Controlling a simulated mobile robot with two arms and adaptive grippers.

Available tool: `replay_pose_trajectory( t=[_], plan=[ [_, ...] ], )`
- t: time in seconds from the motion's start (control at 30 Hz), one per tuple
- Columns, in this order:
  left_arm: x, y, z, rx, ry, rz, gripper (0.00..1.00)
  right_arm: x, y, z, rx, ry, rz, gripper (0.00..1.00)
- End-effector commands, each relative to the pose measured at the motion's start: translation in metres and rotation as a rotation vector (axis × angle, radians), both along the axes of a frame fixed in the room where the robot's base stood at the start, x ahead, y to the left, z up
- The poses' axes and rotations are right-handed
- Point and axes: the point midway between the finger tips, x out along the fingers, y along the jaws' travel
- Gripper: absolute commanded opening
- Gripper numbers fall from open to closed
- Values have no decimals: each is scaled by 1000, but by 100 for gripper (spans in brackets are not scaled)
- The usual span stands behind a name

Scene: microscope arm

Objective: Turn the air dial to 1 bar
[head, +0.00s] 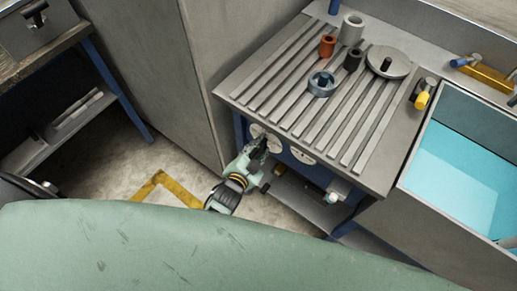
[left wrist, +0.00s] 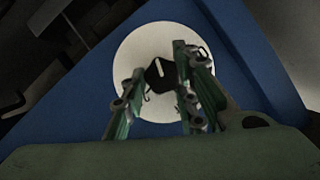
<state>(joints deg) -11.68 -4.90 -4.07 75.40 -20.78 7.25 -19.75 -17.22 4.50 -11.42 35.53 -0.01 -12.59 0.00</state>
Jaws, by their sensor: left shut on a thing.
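The air dial has a white round face (left wrist: 135,45) on a blue panel and a black knob (left wrist: 160,76) with a short white mark, seen in the left wrist view. The mark points roughly up in that picture. No numbers are readable on the face. My left gripper (left wrist: 164,70) is shut on the knob, one finger on each side. In the head view, my left gripper (head: 262,150) reaches the front of the workbench, mostly covering the knob there. Part of the white dial face (head: 256,130) shows beside it. My right gripper is not in view.
A second white dial (head: 302,155) sits to the right on the same front. The grooved bench top (head: 290,90) above holds several rings and cylinders and a round grey disc (head: 389,62). A basin of blue liquid (head: 455,175) stands at right.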

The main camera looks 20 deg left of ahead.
Motion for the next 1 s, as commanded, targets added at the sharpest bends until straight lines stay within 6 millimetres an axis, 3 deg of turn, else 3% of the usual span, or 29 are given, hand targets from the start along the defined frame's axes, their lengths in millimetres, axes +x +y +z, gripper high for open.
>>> replay_pose_trajectory(
  t=[0.03,0.67,0.7,0.83,1.0],
  plan=[
    [-3,-6,-5,11,4,-7,1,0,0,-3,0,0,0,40],
    [-5,-6,-8,56,-5,-8,1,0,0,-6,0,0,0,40],
    [-5,-6,-8,56,-4,-8,29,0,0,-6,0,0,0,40],
    [-5,-6,-7,57,-5,-7,40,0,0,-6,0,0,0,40],
    [-4,-4,-6,57,-8,-5,41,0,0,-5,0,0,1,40]
  ],
)
